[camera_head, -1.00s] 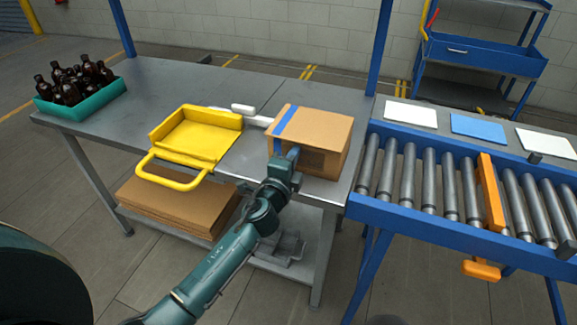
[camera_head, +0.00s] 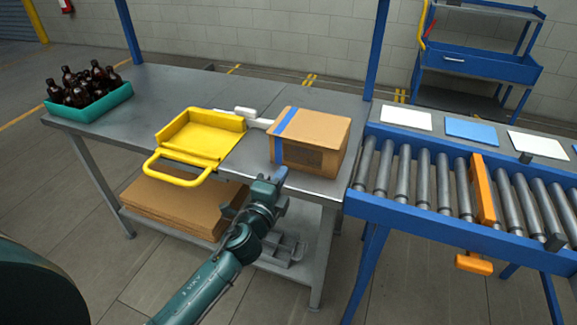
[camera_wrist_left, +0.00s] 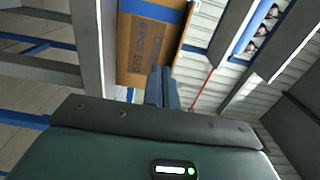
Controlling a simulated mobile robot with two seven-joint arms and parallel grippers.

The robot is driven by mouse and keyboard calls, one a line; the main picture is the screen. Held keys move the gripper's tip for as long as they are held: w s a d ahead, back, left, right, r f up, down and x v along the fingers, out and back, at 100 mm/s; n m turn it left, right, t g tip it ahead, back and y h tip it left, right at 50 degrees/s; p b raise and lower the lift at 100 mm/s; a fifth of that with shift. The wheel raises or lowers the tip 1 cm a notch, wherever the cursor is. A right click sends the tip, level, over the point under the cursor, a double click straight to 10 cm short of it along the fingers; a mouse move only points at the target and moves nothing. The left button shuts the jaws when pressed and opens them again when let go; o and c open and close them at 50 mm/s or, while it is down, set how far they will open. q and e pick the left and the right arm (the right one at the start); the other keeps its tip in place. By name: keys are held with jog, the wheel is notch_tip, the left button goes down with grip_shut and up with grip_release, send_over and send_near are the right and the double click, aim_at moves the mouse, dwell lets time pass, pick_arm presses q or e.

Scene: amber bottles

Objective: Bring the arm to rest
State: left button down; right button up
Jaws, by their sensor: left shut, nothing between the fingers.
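My left gripper (camera_head: 280,175) is shut and empty in the head view, just in front of the workbench's front edge and below the cardboard box (camera_head: 312,138). It is apart from the box. In the left wrist view the closed fingers (camera_wrist_left: 162,88) point toward the box (camera_wrist_left: 150,45), which shows its printed side and blue tape. The box stands shut on the workbench (camera_head: 240,158). My right gripper is in neither view.
A yellow scoop-like tray (camera_head: 204,140) lies on the bench left of the box. A teal crate (camera_head: 98,108) of amber bottles stands at the far left. A roller conveyor (camera_head: 440,185) adjoins on the right. Flat cardboard (camera_head: 170,205) lies on the lower shelf.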

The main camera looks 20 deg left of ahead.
pick_arm(q)
jog(key=s+d+f+n+g+h, duration=0.1)
jog(key=s+f+n, duration=0.3)
jog(key=s, duration=0.4)
jog(key=s+d+f+n+g+h+p, duration=0.1)
jog(key=s+f+n+g, duration=0.3)
jog(key=s, duration=0.4)
jog(key=s+d+f+n+g, duration=0.2)
jog(key=s+f+n, duration=0.4)
jog(key=s+n, duration=0.1)
jog(key=shift+s+d+h, duration=0.35)
jog(key=shift+s+h, duration=0.05)
jog(key=shift+s, duration=0.35)
jog(key=shift+d, duration=0.1)
